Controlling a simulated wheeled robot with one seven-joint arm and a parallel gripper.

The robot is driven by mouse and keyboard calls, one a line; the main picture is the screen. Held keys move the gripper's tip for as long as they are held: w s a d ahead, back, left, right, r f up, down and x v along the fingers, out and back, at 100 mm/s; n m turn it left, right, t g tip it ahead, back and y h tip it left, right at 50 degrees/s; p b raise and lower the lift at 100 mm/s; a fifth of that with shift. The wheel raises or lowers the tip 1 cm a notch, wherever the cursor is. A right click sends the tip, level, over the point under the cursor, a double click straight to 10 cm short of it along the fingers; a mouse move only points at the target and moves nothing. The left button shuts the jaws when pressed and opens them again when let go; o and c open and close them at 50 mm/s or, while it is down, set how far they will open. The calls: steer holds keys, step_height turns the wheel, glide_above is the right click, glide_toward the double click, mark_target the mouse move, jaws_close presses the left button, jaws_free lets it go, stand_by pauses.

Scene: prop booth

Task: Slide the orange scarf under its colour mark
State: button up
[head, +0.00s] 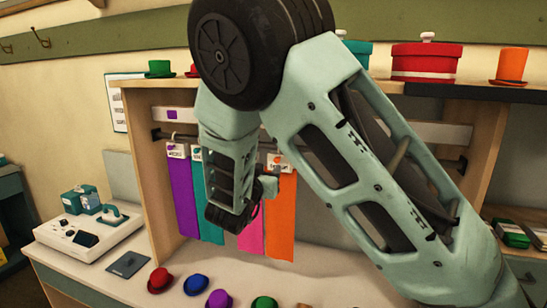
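The orange scarf (281,218) hangs from a rail inside the wooden booth, with a white tag (280,161) at its top. It is the rightmost scarf I can see. To its left hang a pink scarf (251,239), mostly hidden, a teal scarf (212,232) and a purple scarf (183,200). A purple mark (172,114) shows on the pale strip above the rail. My arm covers much of that strip, and I see no orange mark. My gripper (236,214) is in front of the teal and pink scarves, left of the orange one. Its fingers are not clear.
The rail (452,163) shows again right of my arm. Hats and a red round box (427,62) stand on the top shelf. Several small hats, including a red one (160,280), line the counter below. A white device (88,236) sits at left.

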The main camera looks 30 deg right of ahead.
mark_target(276, 161)
steer(key=p+x, duration=0.2)
steer(key=x, duration=0.4)
steer(key=shift+w+d, duration=0.15)
steer(key=shift+d, duration=0.1)
jaws_close()
